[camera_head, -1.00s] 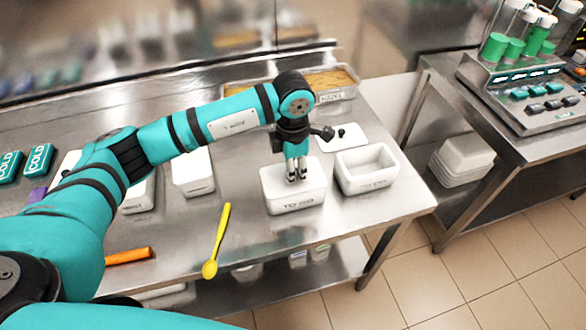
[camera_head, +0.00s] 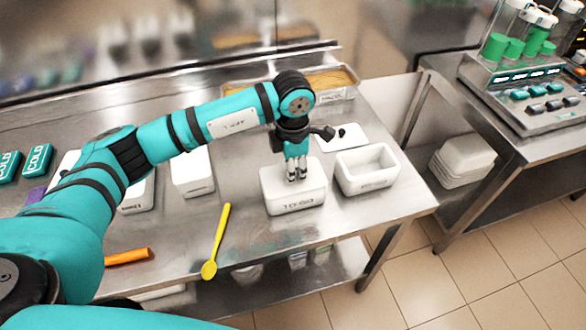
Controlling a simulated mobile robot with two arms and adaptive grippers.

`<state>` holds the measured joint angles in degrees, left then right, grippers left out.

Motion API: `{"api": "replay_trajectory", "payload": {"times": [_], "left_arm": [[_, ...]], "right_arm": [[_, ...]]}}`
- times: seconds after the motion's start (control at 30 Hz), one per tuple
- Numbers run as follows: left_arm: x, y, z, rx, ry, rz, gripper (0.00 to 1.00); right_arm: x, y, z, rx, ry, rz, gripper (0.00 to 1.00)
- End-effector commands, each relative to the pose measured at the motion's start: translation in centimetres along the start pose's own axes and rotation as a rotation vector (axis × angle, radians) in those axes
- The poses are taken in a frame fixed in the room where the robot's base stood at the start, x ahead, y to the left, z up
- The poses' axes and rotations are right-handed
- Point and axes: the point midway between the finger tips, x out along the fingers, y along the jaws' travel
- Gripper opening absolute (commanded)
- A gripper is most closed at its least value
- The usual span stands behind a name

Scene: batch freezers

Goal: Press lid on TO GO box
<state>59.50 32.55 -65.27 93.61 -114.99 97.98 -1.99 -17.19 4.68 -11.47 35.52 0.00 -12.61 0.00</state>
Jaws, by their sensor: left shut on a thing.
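The white TO GO box (camera_head: 293,203) stands upright near the front right of the steel table, with lettering on its front. Its white lid (camera_head: 272,177) lies across the top and looks level. I cannot tell whether the lid is fully seated. My left gripper (camera_head: 296,174) points straight down at the middle of the lid, its fingers shut on the lid's grip. The fingers hide that grip. My right gripper is out of view.
An open, empty white box (camera_head: 367,183) stands just right of the TO GO box. A loose white lid with a black knob (camera_head: 342,130) lies behind. A yellow spoon (camera_head: 217,241) and an orange tool (camera_head: 127,256) lie to the left. The table's front edge is close.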

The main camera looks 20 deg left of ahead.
Motion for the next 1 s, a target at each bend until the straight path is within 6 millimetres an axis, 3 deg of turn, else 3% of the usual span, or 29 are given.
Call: {"api": "replay_trajectory", "payload": {"times": [0.17,0.2,0.4,0.6,0.77,1.0], "left_arm": [[-0.02,0.0,0.0,0.0,0.0,0.0,0.0],[-0.01,0.0,0.0,0.0,0.0,0.0,0.18],[-0.01,-0.01,0.0,0.0,0.0,0.0,0.44],[0.01,-0.01,0.0,0.0,0.0,-0.001,0.45],[0.01,-0.02,0.0,0.0,0.0,-0.001,0.66],[0.0,-0.02,0.0,0.0,0.0,-0.001,0.67]], "right_arm": [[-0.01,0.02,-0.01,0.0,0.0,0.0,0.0],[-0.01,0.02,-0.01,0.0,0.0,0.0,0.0],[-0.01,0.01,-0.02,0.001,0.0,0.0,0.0],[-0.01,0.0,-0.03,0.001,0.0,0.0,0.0],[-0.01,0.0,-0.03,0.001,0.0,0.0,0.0],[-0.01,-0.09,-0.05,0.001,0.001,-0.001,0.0]]}}
